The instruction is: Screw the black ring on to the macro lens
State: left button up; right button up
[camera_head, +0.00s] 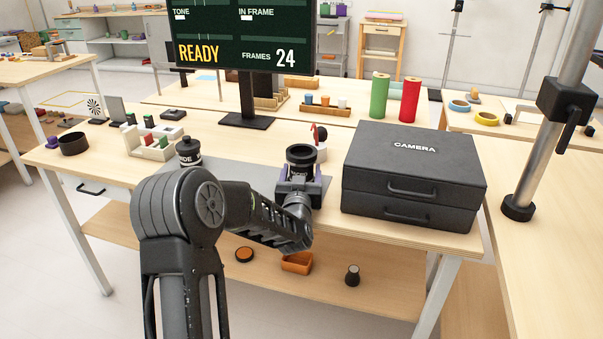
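A black upright cylinder with a wide dark rim, apparently the macro lens (301,153), stands near the table's front edge, left of the camera case. Purple pieces show on both sides below it; I cannot tell what they belong to. A black ring (73,144) lies at the table's left end, apart from the lens. My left arm comes in from the lower left and bends right, so my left gripper (299,184) is directly in front of the lens's lower part. My wrist hides its fingertips and any contact. My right gripper is not in view.
A black case marked CAMERA (413,175) stands right of the lens. A black labelled jar (189,152) and a pale block tray (153,148) stand to the left. A monitor (246,45) is behind. The lower shelf holds an orange box (297,263) and small items.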

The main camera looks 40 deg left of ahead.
pick_arm(q)
jog(key=shift+o, duration=1.3)
jog(key=shift+r+p, duration=0.45)
jog(key=shift+p, duration=0.1)
jog(key=shift+s+d, duration=0.1)
jog(key=v, duration=1.1)
jog(key=shift+s+d+b, duration=0.15)
jog(key=shift+s+b, duration=0.2)
